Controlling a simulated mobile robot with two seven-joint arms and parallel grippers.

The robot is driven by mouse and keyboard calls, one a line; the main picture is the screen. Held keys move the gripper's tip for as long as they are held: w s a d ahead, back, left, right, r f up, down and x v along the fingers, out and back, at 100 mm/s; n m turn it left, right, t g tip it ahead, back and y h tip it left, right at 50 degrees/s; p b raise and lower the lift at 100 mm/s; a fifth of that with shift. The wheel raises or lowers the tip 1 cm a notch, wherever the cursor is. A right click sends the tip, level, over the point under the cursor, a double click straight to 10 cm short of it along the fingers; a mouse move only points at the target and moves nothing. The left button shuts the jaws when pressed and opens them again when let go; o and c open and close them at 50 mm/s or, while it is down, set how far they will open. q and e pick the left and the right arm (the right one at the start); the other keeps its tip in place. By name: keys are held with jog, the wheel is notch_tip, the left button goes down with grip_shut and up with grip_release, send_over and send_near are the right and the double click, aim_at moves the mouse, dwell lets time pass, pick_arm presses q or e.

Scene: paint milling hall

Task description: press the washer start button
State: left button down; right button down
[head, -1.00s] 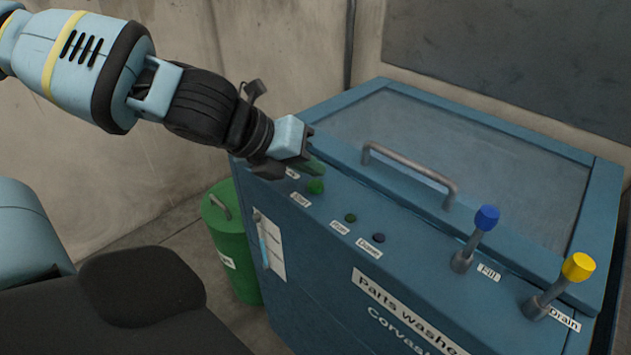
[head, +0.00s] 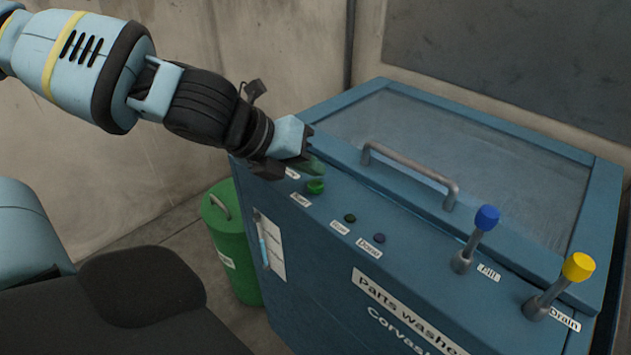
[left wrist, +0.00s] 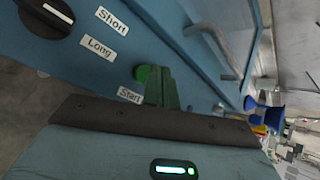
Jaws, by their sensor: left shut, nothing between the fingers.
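The green start button (head: 316,186) sits on the sloped front panel of the blue parts washer (head: 400,284), above a "Start" label (head: 301,199). My left gripper (head: 312,166) is shut and empty, with its dark green fingers just above and behind the button. In the left wrist view the button (left wrist: 142,73) shows just left of the finger tips (left wrist: 160,72), partly hidden by them. The label (left wrist: 129,95) is beside the fingers there. I cannot tell whether the tips touch the button. My right gripper is not in view.
Two smaller buttons, dark green (head: 350,218) and dark blue (head: 379,238), lie to the right. Blue (head: 487,218) and yellow (head: 578,266) levers stand farther right. A lid handle (head: 410,172) rises behind the panel. A green bin (head: 232,250) stands left of the washer.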

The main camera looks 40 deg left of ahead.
aim_at(309, 186)
pick_arm(q)
jog(key=shift+f, duration=0.45)
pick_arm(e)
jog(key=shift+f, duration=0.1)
